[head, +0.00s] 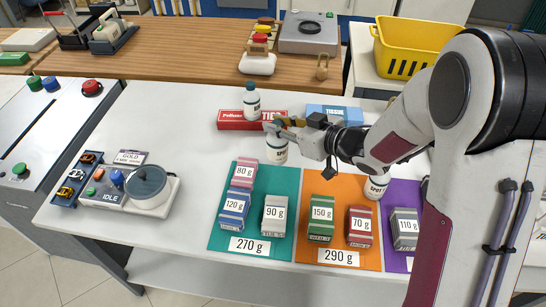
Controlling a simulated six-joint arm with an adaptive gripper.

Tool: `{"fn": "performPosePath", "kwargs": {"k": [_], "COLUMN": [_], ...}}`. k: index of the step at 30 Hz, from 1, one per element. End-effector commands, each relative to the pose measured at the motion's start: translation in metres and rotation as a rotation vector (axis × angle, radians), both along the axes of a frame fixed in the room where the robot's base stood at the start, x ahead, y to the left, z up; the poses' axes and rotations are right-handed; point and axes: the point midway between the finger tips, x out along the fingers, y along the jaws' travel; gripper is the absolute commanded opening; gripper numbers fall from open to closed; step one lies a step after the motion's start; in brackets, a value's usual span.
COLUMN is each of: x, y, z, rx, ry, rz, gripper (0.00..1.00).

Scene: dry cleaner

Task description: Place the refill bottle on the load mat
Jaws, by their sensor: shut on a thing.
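My gripper (277,128) is shut on the upper part of a white bottle (277,152) with dark lettering, which I take to be the refill bottle. It is upright at the back edge of the teal mat (220,232), labelled 270 g; I cannot tell whether its base touches. An orange mat (311,202), labelled 290 g, lies to the right, with a purple mat (396,192) beyond it. Another white bottle (376,188) stands near the orange mat's back right, partly hidden by my arm. A third bottle (252,104) stands behind my gripper. Which mat is the load mat is unclear.
Several weight-marked packs stand on the mats, including a pink 80 g one (245,172) and a grey 90 g one (275,215). A red box (232,121) and a blue tissue box (340,113) lie behind. A scale-like device (142,190) sits left; table between is clear.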

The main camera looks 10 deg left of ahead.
Motion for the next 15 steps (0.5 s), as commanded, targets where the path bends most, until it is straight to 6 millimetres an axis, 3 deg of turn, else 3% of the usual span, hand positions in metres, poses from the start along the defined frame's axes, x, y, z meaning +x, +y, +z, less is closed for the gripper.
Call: {"fn": "performPosePath", "kwargs": {"k": [9, 15], "x": [0.0, 0.0], "y": [0.0, 0.0], "z": [-0.034, -0.04], "rx": [0.001, 0.001], "ry": [0.002, -0.001], "rz": [-0.001, -0.001], "gripper": [0.0, 0.0]}}
